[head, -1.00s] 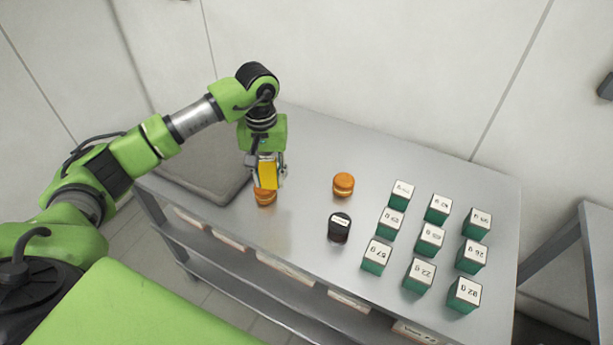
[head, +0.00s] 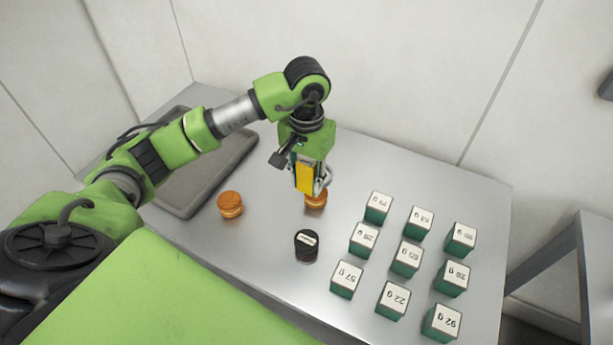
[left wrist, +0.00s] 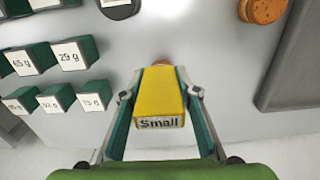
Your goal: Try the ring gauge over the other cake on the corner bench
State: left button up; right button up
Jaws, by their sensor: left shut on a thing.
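My left gripper (head: 310,182) points down and is shut on the yellow ring gauge (head: 304,177), labelled "Small" in the left wrist view (left wrist: 160,98). The gauge is at one orange-brown round cake (head: 316,201), the right one of two. It hides much of that cake, and only a sliver shows behind it in the left wrist view. I cannot tell whether a ring is around the cake or above it. The other cake (head: 230,204) stands uncovered to the left, and it also shows in the left wrist view (left wrist: 262,9). My right gripper is not in view.
A dark round pot (head: 306,246) with a white label stands in front of the gauge. Several green boxes with gram labels (head: 406,258) stand in rows to the right. A grey tray (head: 228,160) lies at the left of the steel bench (head: 270,215).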

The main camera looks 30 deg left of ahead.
aim_at(307, 191)
pick_arm(q)
jog(key=shift+f, duration=0.5)
jog(key=shift+w+f+b, duration=0.1)
jog(key=shift+f+b, duration=0.4)
jog(key=shift+f, duration=0.35)
jog(key=shift+f+b, duration=0.3)
jog(key=shift+f, duration=0.3)
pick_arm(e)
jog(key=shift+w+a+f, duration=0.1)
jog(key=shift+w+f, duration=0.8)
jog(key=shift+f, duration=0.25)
pick_arm(q)
jog(key=shift+f+b, duration=0.6)
jog(key=shift+b, duration=0.45)
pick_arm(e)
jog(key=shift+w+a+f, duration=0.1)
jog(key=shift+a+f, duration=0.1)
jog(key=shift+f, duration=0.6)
pick_arm(q)
jog(key=shift+f+b, duration=2.55)
jog(key=shift+b, duration=0.25)
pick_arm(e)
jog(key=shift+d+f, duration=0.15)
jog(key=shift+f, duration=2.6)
pick_arm(q)
jog(key=shift+r+p, duration=2.15)
jog(key=shift+r, duration=2.8)
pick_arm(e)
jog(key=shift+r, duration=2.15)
